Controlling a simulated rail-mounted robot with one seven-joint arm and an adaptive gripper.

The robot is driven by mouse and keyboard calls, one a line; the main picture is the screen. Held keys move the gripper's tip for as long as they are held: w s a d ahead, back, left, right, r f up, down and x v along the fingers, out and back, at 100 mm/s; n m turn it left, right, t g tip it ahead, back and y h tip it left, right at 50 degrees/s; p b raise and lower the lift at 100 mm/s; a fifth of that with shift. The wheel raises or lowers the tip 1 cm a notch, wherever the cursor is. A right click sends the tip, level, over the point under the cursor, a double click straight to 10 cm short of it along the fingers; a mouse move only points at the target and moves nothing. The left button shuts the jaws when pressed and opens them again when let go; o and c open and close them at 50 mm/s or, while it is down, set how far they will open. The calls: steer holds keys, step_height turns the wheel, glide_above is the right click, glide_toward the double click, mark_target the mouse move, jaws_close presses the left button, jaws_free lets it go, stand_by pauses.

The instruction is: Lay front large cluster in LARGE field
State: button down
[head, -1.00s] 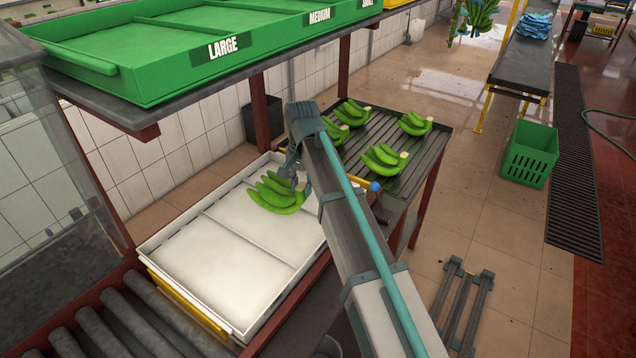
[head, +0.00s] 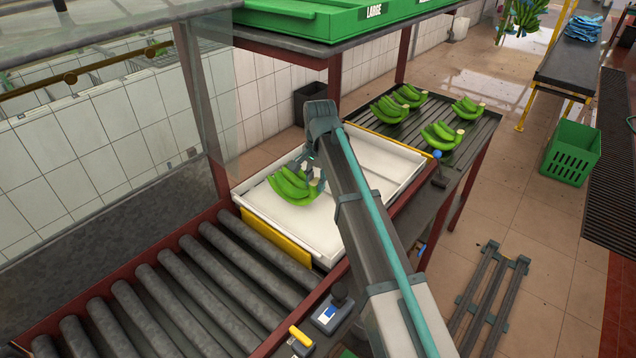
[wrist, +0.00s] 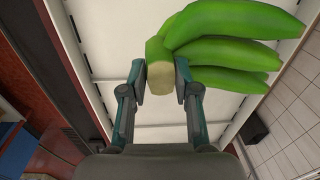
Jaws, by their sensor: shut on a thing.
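My gripper (head: 313,174) is shut on the stem end of a green banana cluster (head: 291,187). The cluster hangs over the left part of a white tray (head: 378,165), near the roller end; I cannot tell whether it touches the tray floor. In the wrist view, the fingers (wrist: 161,78) pinch the pale cut crown, and the bananas (wrist: 225,50) fan out to the right above the white floor. A LARGE label (head: 374,12) shows on the green rack above. The tray's dividing lines are partly hidden by my arm and the cluster.
Several more clusters lie on a dark slatted table (head: 475,140) beyond the tray. Grey rollers (head: 165,290) run from the tray's near left end. A yellow strip (head: 275,240) edges that end. A green crate (head: 570,155) stands on the floor to the right.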

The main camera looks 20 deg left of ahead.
mark_target(315, 193)
steer(key=shift+s+a, duration=0.15)
steer(key=shift+a, duration=0.05)
steer(key=shift+a+m, duration=0.1)
steer(key=shift+m, duration=0.2)
steer(key=shift+w+f+b, duration=0.1)
steer(key=shift+w+b, duration=0.1)
steer(key=shift+b, duration=0.15)
steer(key=shift+s+f+b, duration=0.1)
steer(key=shift+f+b, duration=0.25)
steer(key=shift+f, duration=1.95)
steer(key=c, duration=0.9)
jaws_free()
steer(key=shift+o, duration=0.7)
